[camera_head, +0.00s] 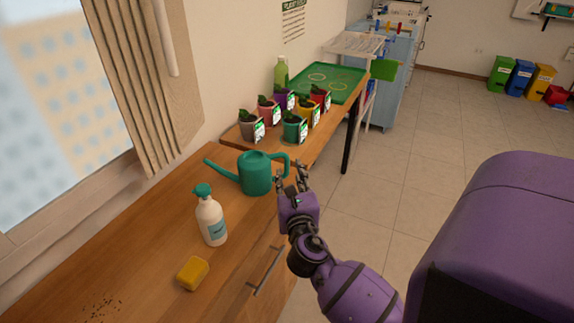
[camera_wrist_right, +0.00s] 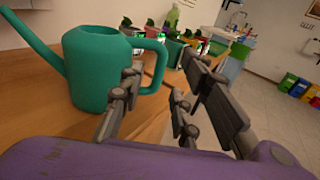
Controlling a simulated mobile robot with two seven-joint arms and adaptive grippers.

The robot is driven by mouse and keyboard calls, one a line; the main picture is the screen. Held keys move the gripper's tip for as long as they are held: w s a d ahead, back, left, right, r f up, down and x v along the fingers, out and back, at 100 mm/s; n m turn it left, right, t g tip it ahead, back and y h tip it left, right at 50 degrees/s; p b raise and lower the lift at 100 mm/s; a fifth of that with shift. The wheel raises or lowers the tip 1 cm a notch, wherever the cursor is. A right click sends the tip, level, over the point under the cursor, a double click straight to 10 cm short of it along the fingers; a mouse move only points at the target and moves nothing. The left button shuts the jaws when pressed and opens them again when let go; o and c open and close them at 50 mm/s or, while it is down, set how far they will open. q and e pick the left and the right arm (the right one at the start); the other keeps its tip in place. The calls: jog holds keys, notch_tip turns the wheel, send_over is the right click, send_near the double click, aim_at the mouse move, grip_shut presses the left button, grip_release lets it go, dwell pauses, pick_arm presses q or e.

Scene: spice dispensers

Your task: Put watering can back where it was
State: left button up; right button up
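The green watering can (camera_head: 256,174) stands upright on the wooden counter, its spout pointing left and its handle (camera_head: 283,162) pointing right toward my right gripper. In the right wrist view, the can (camera_wrist_right: 98,70) is at the left, with its looped handle (camera_wrist_right: 160,62) beyond the left finger. My right gripper (camera_head: 292,178) is close beside the handle, at the counter's right edge. Its fingers are apart and nothing is held between them (camera_wrist_right: 160,90). I cannot tell whether a finger touches the handle. My left gripper is not in view.
A white spray bottle (camera_head: 211,221) and a yellow sponge (camera_head: 193,273) are on the near counter. Dark crumbs (camera_head: 101,305) lie at the front left. Several potted plants (camera_head: 294,128), a green bottle (camera_head: 281,74) and a green tray (camera_head: 352,84) stand on the farther table.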

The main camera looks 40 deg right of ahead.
jog(key=s+a+f+m+g+y, duration=0.25)
jog(key=s+a+f+m, duration=0.25)
jog(key=s+f, duration=0.35)
jog(key=s+a+f+m+g+y, duration=0.25)
jog(key=s+a+f+m, duration=0.2)
jog(key=s+f, duration=0.45)
jog(key=s+a+f+m+g+y, duration=0.1)
jog(key=s+a+f+m+y, duration=0.1)
jog(key=s+a+f+m, duration=0.3)
jog(key=s+a+f+m+g+y, duration=0.1)
jog(key=s+a+f+m, duration=0.5)
jog(key=s+m, duration=0.8)
jog(key=shift+s+a+f+g+y, duration=0.2)
jog(key=shift+s+g+y, duration=0.1)
jog(key=shift+s+y, duration=0.4)
jog(key=shift+w, duration=0.1)
jog(key=s, duration=0.2)
jog(key=shift+s+d+f+m, duration=0.2)
jog(key=shift+s+d+m, duration=0.05)
jog(key=shift+s, duration=0.1)
